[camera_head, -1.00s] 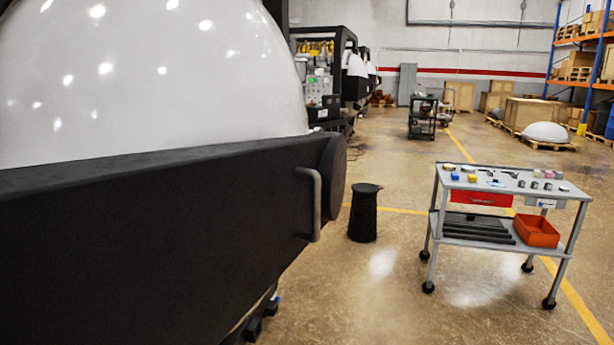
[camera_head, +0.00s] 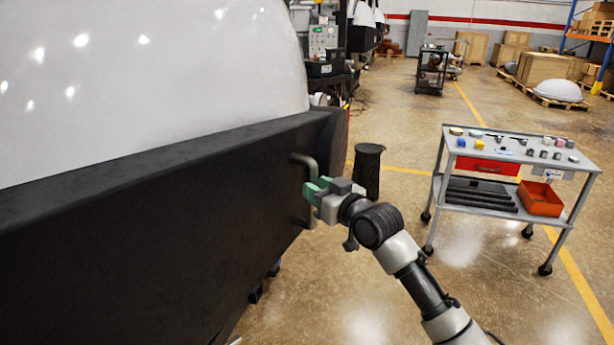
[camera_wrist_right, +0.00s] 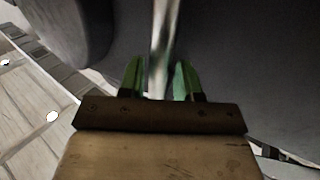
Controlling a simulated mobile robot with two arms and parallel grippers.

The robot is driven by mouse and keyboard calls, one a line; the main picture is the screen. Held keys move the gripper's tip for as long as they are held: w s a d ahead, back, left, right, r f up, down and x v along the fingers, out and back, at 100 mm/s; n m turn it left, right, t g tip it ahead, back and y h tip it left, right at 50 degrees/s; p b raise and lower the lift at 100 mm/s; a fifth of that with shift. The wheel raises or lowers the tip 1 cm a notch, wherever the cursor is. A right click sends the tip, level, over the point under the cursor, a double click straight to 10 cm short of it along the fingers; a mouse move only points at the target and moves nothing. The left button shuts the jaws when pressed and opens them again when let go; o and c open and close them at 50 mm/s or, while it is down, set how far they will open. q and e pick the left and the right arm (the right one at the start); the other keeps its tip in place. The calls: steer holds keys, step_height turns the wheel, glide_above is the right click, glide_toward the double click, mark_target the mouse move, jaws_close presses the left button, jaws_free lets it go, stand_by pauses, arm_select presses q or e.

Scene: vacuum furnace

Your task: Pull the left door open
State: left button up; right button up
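The left door is the large black panel (camera_head: 150,225) with a white dome above it, filling the left of the head view. A grey vertical bar handle (camera_head: 312,170) stands near its right end. My right gripper (camera_head: 317,188) is at the handle, with its green fingers at about mid-height of the bar. In the right wrist view the handle bar (camera_wrist_right: 162,45) runs between the two green fingers (camera_wrist_right: 159,80). The fingers are apart, one on each side of the bar, and do not look clamped on it. My left gripper is out of view.
A black bin-like stool (camera_head: 368,170) stands on the floor just behind the gripper. A grey tool cart (camera_head: 437,190) with small parts and an orange bin (camera_head: 540,198) stands to the right. The floor in front of the cart is clear.

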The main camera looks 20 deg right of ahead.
steer(key=shift+p+x, duration=0.35)
steer(key=shift+x, duration=1.55)
steer(key=shift+c, duration=0.3)
jaws_close()
